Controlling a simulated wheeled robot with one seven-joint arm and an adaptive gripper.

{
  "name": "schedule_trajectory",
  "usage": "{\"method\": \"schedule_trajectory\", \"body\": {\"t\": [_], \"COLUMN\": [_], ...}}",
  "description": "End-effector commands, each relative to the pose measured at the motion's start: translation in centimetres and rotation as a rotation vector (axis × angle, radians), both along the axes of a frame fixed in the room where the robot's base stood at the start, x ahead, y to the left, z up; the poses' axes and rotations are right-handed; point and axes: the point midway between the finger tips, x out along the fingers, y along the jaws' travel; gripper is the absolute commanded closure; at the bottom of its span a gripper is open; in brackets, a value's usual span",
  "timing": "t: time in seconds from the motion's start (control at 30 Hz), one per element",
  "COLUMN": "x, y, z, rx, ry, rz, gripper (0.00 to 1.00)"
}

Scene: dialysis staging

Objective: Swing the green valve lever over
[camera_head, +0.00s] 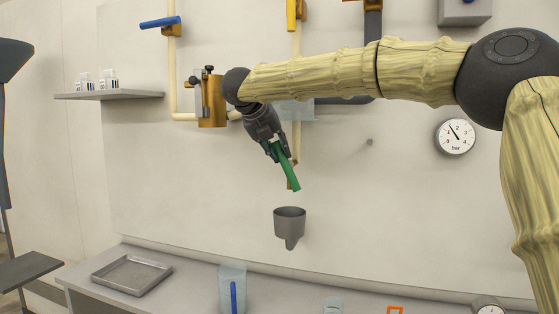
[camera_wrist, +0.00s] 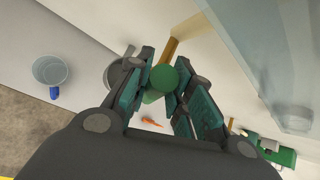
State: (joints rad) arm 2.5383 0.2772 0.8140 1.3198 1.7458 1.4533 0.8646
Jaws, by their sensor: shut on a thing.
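The green valve lever (camera_head: 290,172) slants down to the right from my gripper (camera_head: 278,150) in the head view. A brass valve part (camera_head: 293,185) shows just behind its lower end. In the wrist view the lever (camera_wrist: 163,77) is seen nearly end-on between the two fingers of my gripper (camera_wrist: 158,95), which are shut on it. A brass piece (camera_wrist: 184,36) runs close by the lever there. The joint between lever and valve is hidden.
A grey funnel cup (camera_head: 289,225) is on the wall below the lever. A blue-handled valve (camera_head: 161,22), a yellow-handled valve (camera_head: 292,14) and a brass canister (camera_head: 212,103) are on the wall. A counter below holds a metal tray (camera_head: 131,275) and a clear vessel (camera_head: 232,278).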

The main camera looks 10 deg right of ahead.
Motion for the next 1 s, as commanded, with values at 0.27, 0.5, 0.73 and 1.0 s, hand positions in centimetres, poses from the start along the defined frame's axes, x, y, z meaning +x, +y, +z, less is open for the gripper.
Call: {"method": "schedule_trajectory", "body": {"t": [0.27,0.5,0.73,1.0], "x": [-0.04,-0.04,-0.05,-0.07], "y": [-0.22,-0.25,-0.27,-0.23], "z": [0.65,0.77,0.75,0.4], "rx": [0.046,0.05,0.05,0.049], "ry": [-0.036,-0.039,-0.038,-0.033], "rz": [0.001,0.0,0.001,0.0], "gripper": [1.0,1.0,0.65,0.57]}}
